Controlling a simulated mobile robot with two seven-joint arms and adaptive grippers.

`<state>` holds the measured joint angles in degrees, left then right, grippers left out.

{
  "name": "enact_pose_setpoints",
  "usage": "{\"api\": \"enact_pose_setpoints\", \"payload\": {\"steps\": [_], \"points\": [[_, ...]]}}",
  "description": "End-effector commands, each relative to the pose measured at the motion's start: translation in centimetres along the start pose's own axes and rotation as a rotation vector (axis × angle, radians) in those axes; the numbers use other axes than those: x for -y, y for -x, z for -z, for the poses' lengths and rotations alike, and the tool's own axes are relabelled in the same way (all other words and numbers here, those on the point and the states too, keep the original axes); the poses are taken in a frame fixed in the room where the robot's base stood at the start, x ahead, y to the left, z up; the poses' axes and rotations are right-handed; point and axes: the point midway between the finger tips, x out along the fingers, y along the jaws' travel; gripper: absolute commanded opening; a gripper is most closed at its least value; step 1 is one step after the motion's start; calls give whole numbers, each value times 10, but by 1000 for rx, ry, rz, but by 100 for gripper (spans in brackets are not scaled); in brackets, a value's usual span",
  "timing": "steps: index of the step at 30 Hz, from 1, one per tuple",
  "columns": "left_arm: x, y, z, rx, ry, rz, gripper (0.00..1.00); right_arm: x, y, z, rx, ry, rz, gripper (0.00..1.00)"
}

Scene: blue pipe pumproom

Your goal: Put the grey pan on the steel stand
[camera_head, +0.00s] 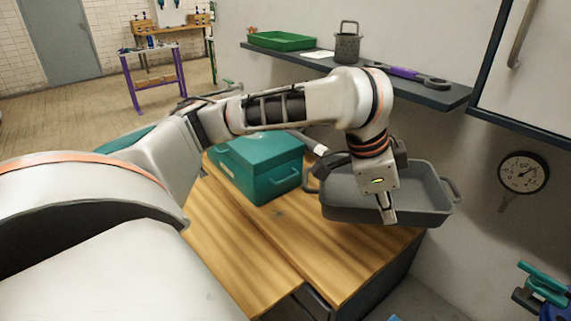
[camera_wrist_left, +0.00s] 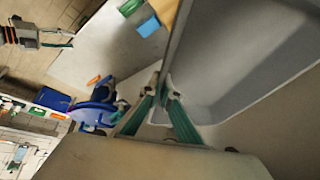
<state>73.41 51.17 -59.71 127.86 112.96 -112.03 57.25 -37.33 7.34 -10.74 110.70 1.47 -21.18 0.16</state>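The grey pan (camera_head: 433,207) is a deep rectangular pan with handles at its ends, at the right end of the wooden worktop in the head view. My left gripper (camera_head: 388,214) reaches over its near side. In the left wrist view, the fingers of my left gripper (camera_wrist_left: 162,92) are closed on the rim of the pan (camera_wrist_left: 225,60). The pan looks raised over the worktop edge, though its underside is hidden. What looks like my right gripper (camera_wrist_left: 40,38) shows small at the upper left of the wrist view; its opening is unclear. I cannot make out the steel stand.
A teal box (camera_head: 262,165) stands on the wooden worktop (camera_head: 240,255), left of the pan. A wall shelf (camera_head: 425,93) above holds a green tray (camera_head: 281,40) and a grey perforated holder (camera_head: 347,46). A gauge (camera_head: 523,172) is on the wall at right.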

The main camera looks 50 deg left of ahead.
Motion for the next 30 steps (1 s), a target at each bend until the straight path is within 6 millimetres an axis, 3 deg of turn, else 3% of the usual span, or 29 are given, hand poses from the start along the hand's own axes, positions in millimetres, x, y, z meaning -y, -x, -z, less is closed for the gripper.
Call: {"api": "enact_pose_setpoints", "payload": {"steps": [8, 20, 25, 30], "points": [[-1, -6, -2, -1, -1, 0, 0, 0, -1, -2, 1, 0, 0, 40], [-14, -89, -38, 1, 1, -4, 0, 17, -12, 2, -45, -1, 26, 40], [-18, -124, -52, 1, 1, -3, 0, 17, -20, -8, -44, 0, 24, 40], [-20, -144, -60, -1, 1, 0, 0, 17, -25, -20, -33, 3, 23, 40]]}}
